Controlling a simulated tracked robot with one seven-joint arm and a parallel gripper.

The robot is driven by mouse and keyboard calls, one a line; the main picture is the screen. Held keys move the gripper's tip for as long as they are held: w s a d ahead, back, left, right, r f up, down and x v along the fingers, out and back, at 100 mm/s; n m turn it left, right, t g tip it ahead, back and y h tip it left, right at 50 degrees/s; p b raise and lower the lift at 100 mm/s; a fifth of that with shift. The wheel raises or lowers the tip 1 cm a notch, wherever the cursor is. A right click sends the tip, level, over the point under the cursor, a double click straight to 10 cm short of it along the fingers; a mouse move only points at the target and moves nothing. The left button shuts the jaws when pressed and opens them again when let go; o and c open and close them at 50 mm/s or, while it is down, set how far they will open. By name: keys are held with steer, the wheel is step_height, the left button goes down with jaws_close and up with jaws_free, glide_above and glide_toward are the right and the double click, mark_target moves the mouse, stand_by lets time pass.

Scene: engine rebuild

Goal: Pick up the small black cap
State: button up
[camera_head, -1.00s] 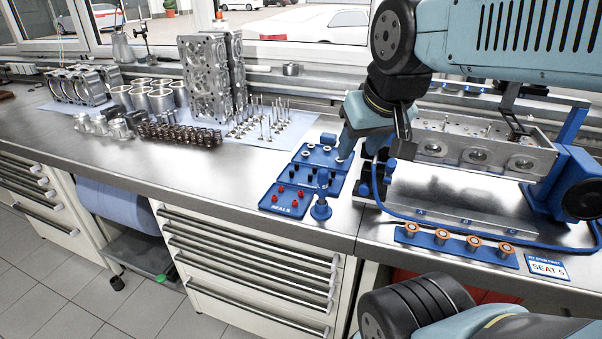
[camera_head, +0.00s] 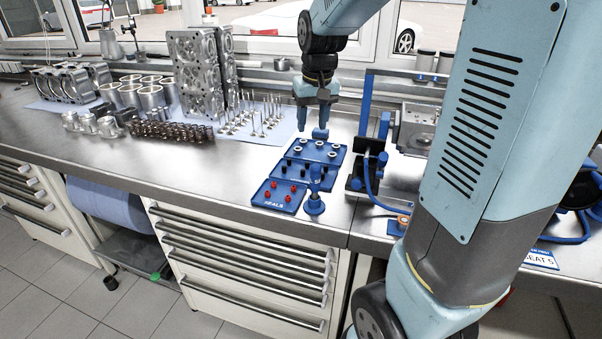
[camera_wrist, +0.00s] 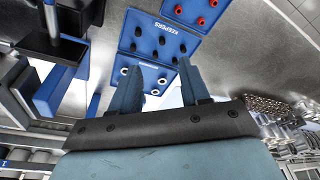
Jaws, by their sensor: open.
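Several small black caps (camera_head: 292,169) stand in the middle blue tray (camera_head: 277,174), between a tray with white-grey rings and one with red pieces. In the wrist view the black caps (camera_wrist: 160,40) sit in the tray marked KEEPERS (camera_wrist: 127,42), beyond my fingertips. My gripper (camera_head: 313,122) hangs above the back of the trays, pointing down. In the wrist view my gripper (camera_wrist: 157,68) has its two fingers apart with nothing held between them. The ring tray (camera_wrist: 152,76) lies between and below the fingers.
A blue post (camera_head: 315,205) stands at the trays' right front. A blue fixture (camera_head: 365,95) stands to the right. Valves (camera_head: 255,118) and a cylinder head (camera_head: 195,75) are on the left. Bare metal bench (camera_head: 215,180) lies left of the trays.

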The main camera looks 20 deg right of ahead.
glide_above(303, 170)
steer(key=s, duration=0.3)
step_height(303, 170, down, 4)
steer(key=shift+g, duration=0.4)
steer(key=w+f, duration=0.1)
steer(key=f, duration=0.3)
steer(key=w+f, duration=0.1)
steer(key=f, duration=0.4)
steer(key=w+f, duration=0.1)
steer(key=f, duration=0.4)
steer(key=shift+w, duration=0.1)
jaws_close()
